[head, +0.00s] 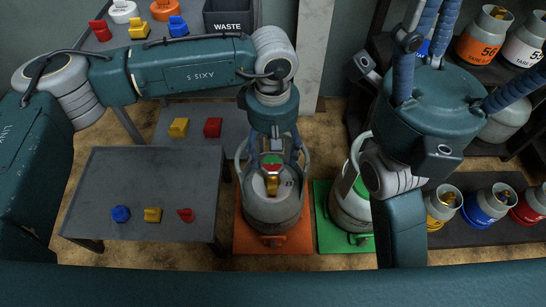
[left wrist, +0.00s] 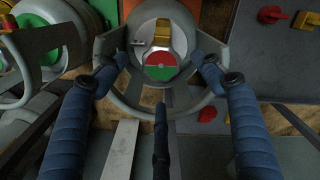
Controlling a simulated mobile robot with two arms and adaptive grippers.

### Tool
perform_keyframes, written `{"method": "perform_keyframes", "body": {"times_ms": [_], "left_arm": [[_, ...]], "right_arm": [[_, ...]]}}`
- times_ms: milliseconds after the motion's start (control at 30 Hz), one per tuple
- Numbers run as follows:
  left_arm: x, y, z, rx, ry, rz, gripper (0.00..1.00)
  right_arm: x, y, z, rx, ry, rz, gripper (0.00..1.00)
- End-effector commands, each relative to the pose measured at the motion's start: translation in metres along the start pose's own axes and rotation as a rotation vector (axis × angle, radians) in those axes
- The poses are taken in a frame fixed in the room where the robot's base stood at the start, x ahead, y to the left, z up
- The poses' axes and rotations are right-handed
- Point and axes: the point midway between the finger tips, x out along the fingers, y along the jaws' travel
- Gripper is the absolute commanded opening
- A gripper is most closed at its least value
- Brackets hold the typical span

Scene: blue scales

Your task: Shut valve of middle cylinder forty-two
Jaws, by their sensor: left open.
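The middle cylinder (head: 268,214), grey with a collar, stands on an orange scale (head: 306,237); the number on it is too small to read. Its brass valve (head: 272,184) has a round red and green dial behind it. In the left wrist view the brass valve (left wrist: 162,34) and the red and green dial (left wrist: 160,75) show inside the collar (left wrist: 105,45). My left gripper (head: 272,152) is open above the collar, with its fingers (left wrist: 160,80) spread around the dial, not closed on anything. My right gripper (head: 440,55) is raised at the right; its fingertips are out of frame.
A second cylinder (head: 348,205) stands on a green scale (head: 323,215) to the right, partly behind my right arm. A grey table (head: 140,180) with blue, yellow and red knobs is at the left. Shelves at the right hold coloured cylinders. A black WASTE bin (head: 228,14) is at the back.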

Motion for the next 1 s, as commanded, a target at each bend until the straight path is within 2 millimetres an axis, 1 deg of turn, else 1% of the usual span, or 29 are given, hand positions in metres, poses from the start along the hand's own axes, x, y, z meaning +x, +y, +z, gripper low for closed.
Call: {"method": "perform_keyframes", "body": {"times_ms": [33,200,300,400,567,1000], "left_arm": [[-0.013,0.001,-0.001,0.001,0.002,0.004,0.68],[-0.047,0.001,0.000,0.002,0.001,0.003,0.68],[-0.062,0.001,0.000,0.002,0.000,0.002,0.68],[-0.071,0.001,0.001,0.002,-0.001,0.002,0.68],[-0.077,0.000,0.001,0.003,-0.001,0.000,0.68],[-0.076,0.001,0.001,0.003,-0.001,0.001,0.68]], "right_arm": [[0.000,0.000,0.000,0.000,0.000,-0.001,0.68],[0.000,0.000,0.000,0.000,0.001,-0.002,0.68],[0.000,-0.001,0.000,0.000,0.001,-0.002,0.68],[0.000,-0.001,0.000,0.000,0.001,-0.002,0.68],[0.000,-0.001,0.000,0.000,0.001,-0.002,0.68],[0.000,-0.001,0.000,0.000,0.001,-0.003,0.68]]}}
